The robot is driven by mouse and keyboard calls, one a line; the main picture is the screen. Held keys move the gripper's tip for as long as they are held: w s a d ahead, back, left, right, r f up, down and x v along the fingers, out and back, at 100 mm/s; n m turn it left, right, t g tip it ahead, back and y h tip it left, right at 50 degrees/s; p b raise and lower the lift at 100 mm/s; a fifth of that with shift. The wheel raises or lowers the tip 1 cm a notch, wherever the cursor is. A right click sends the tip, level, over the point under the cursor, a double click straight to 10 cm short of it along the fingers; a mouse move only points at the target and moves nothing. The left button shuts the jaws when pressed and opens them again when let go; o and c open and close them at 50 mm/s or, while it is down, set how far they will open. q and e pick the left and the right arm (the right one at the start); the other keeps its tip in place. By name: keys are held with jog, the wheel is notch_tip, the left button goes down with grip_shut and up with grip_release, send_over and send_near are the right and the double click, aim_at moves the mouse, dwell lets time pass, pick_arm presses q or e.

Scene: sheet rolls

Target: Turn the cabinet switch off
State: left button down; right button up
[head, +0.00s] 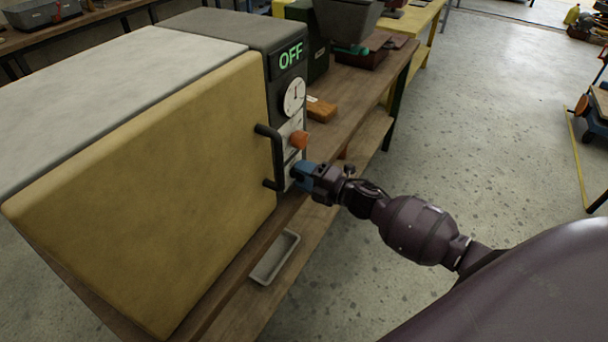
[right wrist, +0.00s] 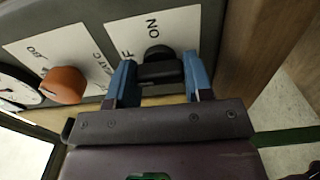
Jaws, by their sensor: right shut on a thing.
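The cabinet (head: 150,190) has a yellow door and a dark panel with a green sign (head: 290,56) that reads OFF. The black cabinet switch (right wrist: 158,55) is a knob on a white plate; "ON" and part of another word, ending in F, show beside it in the right wrist view. My right gripper (head: 303,175) is at the panel's lower part. In the right wrist view its blue fingers (right wrist: 160,82) stand on either side of the switch, shut on it. In the head view the gripper hides the switch. My left gripper is not in view.
An orange knob (head: 299,140) and a round dial (head: 294,97) sit above the switch, beside the black door handle (head: 272,155). A grey tray (head: 275,257) lies below the panel. The wooden bench (head: 350,90) holds more items behind.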

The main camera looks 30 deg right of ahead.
jog(key=o, duration=0.9)
jog(key=v, duration=1)
jog(key=shift+s+d, duration=0.2)
jog(key=shift+s, duration=0.15)
jog(key=s+a+f+m+g+h, duration=0.1)
jog(key=s+a+f+m+h, duration=0.1)
jog(key=s+m, duration=0.4)
jog(key=s+a+f+m+g+h, duration=0.2)
jog(key=s+f+m+h, duration=0.2)
jog(key=m, duration=0.5)
jog(key=s+a+f+m+g+h, duration=0.1)
jog(key=s+a+f+m+h, duration=0.1)
jog(key=s+f+m, duration=0.4)
jog(key=shift+s+a+m+h, duration=0.15)
jog(key=shift+s+m+h, duration=0.15)
jog(key=shift+s+m, duration=0.25)
jog(key=shift+s+a+m+h, duration=0.15)
jog(key=shift+s+m+h, duration=0.15)
jog(key=shift+s+m, duration=0.25)
